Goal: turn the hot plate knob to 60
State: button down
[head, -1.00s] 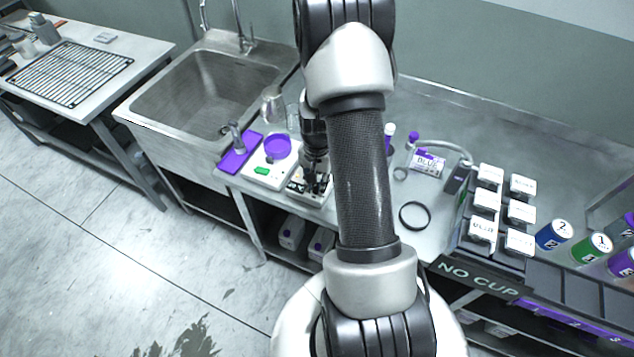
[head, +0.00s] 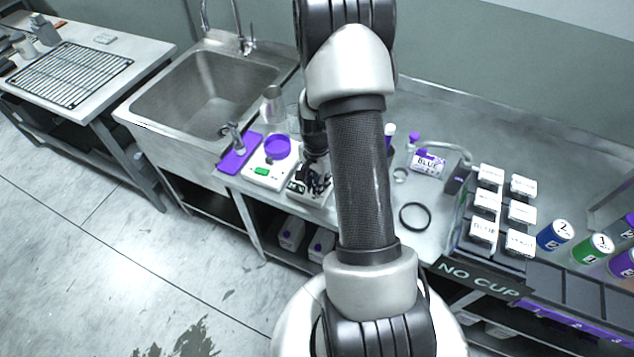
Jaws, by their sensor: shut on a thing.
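The hot plate (head: 297,187) is a small white unit with a dark front panel on the steel bench, just right of the scale. My arm hides most of it. My gripper (head: 318,188) is down at the front of the hot plate, shut on what appears to be its knob. The knob itself and its marks are hidden behind the fingers, so its setting cannot be read.
A white scale (head: 259,172) with a purple dish (head: 277,147) stands left of the hot plate. A purple mat (head: 233,162) lies by the sink (head: 205,90).

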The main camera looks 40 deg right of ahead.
jog(key=c, duration=1.4)
grip_release()
jog(key=shift+r, duration=0.1)
notch_tip(320, 180, up, 12)
jog(key=shift+f, duration=0.1)
jog(key=shift+a, duration=0.1)
